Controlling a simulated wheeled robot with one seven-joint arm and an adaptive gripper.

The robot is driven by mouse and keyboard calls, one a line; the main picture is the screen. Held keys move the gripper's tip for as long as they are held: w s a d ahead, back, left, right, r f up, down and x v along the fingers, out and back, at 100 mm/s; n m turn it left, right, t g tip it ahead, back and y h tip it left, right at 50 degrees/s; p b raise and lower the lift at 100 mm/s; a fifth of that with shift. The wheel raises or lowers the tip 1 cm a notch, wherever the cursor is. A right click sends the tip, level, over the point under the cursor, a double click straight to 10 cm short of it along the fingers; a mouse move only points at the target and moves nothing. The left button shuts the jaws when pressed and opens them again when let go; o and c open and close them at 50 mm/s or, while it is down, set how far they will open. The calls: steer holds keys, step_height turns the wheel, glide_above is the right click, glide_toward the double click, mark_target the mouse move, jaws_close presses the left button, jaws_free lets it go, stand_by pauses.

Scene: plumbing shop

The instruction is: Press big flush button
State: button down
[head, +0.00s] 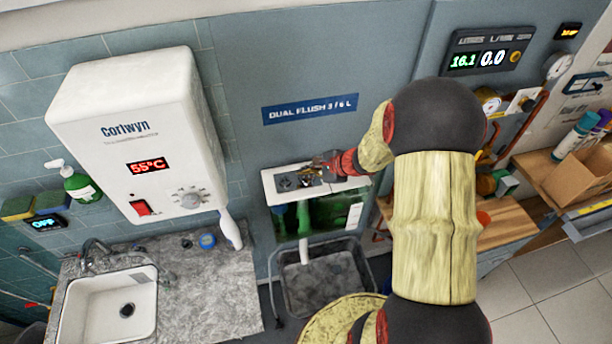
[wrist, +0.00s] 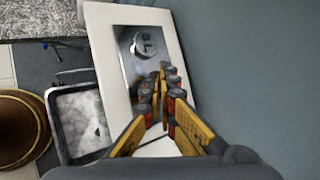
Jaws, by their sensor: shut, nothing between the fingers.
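The flush plate (head: 284,184) is a shiny metal panel set in the white top of a cistern (head: 268,186), below a blue "DUAL FLUSH 3 / 6 L" sign (head: 310,109). In the wrist view the plate (wrist: 128,64) carries a round chrome button (wrist: 147,43) with a dark mark, too small to read surely. My gripper (wrist: 164,72) is shut and empty, its fingertips over the plate just below that button in the picture. The gripper also shows in the head view (head: 318,163). Fingers hide part of the plate; I cannot tell whether they touch it.
A white water heater (head: 135,110) hangs left of the cistern, above a counter with a sink (head: 108,305). A grey tub (head: 325,278) stands below the cistern. Wooden shelves (head: 500,222) with pipework are at right. Bare wall lies right of the plate in the wrist view.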

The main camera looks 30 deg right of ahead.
mark_target(306, 180)
steer(key=shift+f+b, duration=0.25)
steer(key=shift+b, duration=0.15)
steer(key=shift+f+b, duration=0.2)
steer(key=shift+b, duration=0.15)
stand_by(0.6)
steer(key=shift+r, duration=0.6)
steer(key=shift+r+p, duration=1.7)
steer(key=shift+r, duration=1.25)
